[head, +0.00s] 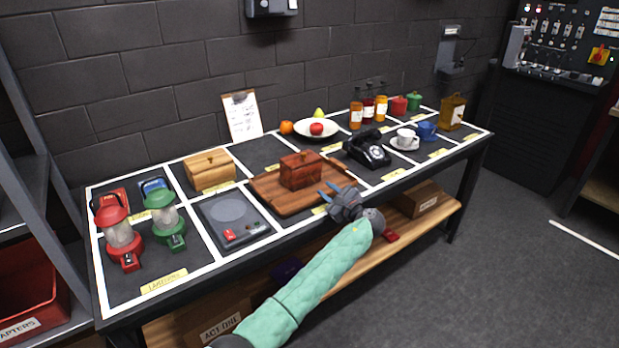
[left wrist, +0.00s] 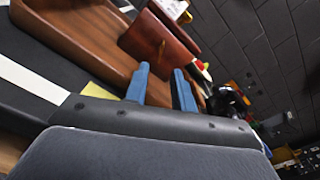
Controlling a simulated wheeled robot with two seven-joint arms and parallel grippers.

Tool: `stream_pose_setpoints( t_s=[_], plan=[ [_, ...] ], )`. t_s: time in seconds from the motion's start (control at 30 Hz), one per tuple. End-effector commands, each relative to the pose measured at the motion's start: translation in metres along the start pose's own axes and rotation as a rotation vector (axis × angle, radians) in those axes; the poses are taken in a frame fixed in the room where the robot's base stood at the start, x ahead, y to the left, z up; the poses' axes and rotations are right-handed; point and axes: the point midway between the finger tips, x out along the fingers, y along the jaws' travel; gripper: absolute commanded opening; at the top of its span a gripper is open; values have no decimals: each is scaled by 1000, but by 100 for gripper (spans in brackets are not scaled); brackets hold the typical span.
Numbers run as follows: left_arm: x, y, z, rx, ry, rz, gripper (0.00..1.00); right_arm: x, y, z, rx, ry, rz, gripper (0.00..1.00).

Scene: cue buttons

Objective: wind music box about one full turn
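The reddish-brown wooden music box (head: 301,170) stands on a wooden tray (head: 268,190) in the middle of the table. The gripper is short of the key. My right gripper is out of view.
A black telephone (head: 367,149) is close by on the right. A grey scale-like device (head: 232,217), green lantern (head: 166,222), red lantern (head: 121,238) and pale wooden box (head: 209,171) are left. A fruit plate (head: 330,124) stands behind.

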Motion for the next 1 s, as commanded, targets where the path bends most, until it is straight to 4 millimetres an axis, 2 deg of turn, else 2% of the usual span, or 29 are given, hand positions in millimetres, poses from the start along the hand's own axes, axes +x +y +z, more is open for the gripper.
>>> stream_pose_setpoints(
  t_s=[0.3, 0.5, 0.67, 0.9, 0.93, 1.0],
  plan=[
    [43, -1, 2, 0, 0, 1, 25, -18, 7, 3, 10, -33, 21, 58],
    [65, -1, 1, -1, 0, 0, 25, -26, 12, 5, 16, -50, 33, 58],
    [73, 0, 0, -1, 1, -1, 25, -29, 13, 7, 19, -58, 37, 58],
    [74, 0, 0, -2, 1, 0, 25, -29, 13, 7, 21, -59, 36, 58],
    [74, 0, 0, -2, 1, 0, 24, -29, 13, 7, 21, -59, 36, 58],
    [74, 0, 0, -2, 1, 0, 10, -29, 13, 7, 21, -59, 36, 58]
  ],
)
